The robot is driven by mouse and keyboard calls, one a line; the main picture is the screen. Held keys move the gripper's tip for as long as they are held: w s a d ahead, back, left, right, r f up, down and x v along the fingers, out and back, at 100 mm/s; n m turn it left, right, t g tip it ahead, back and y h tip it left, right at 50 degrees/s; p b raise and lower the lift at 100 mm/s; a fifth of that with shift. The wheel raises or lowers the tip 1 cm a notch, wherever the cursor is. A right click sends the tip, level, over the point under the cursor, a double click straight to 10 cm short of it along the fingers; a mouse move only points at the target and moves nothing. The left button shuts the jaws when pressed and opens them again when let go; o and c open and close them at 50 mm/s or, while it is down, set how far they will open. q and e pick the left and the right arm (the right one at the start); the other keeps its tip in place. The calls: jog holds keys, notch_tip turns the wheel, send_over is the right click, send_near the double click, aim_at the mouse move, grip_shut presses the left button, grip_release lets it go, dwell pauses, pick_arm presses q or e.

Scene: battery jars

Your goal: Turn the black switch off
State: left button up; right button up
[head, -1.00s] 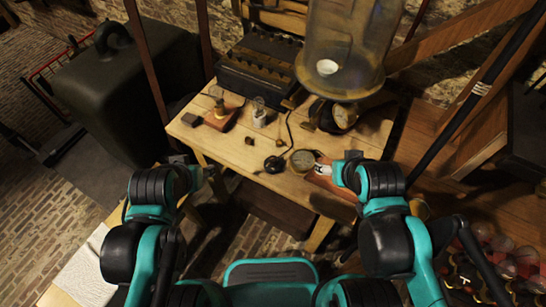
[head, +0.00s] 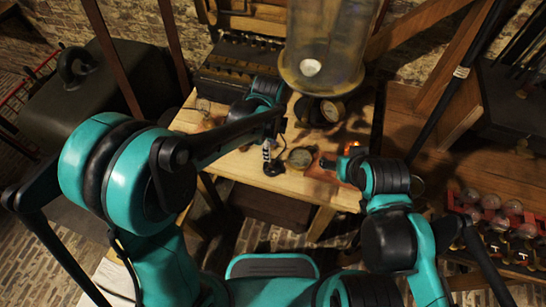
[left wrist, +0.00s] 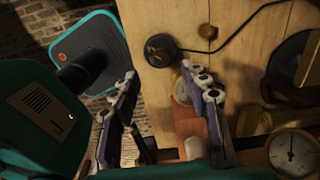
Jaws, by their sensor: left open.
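The black switch (head: 274,168) is a small round black piece on the wooden table near its front edge. In the left wrist view the switch (left wrist: 160,50) has a dark cord and lies just beyond my fingertips. My left gripper (head: 267,150) reaches over the table, right at the switch in the head view. In the left wrist view its fingers (left wrist: 159,74) are spread apart with nothing held; contact with the switch cannot be told. My right gripper (head: 330,162) is low over the table's right front, right of the switch; its fingers are too small to read.
A round brass dial (head: 299,157) lies just right of the switch. A large glass jar (head: 325,50) stands behind, with a round gauge (head: 333,110) below it. A black battery box (head: 235,62) is at the back. A small orange glow (head: 353,146) shows near my right gripper.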

aim_at(272, 162)
pick_arm(q)
jog(key=shift+d+f, duration=0.3)
jog(key=shift+f, duration=0.05)
notch_tip(272, 162, down, 8)
jog(key=b, duration=0.2)
jog(key=shift+r+b, duration=0.2)
jog(key=shift+b, duration=0.15)
grip_shut()
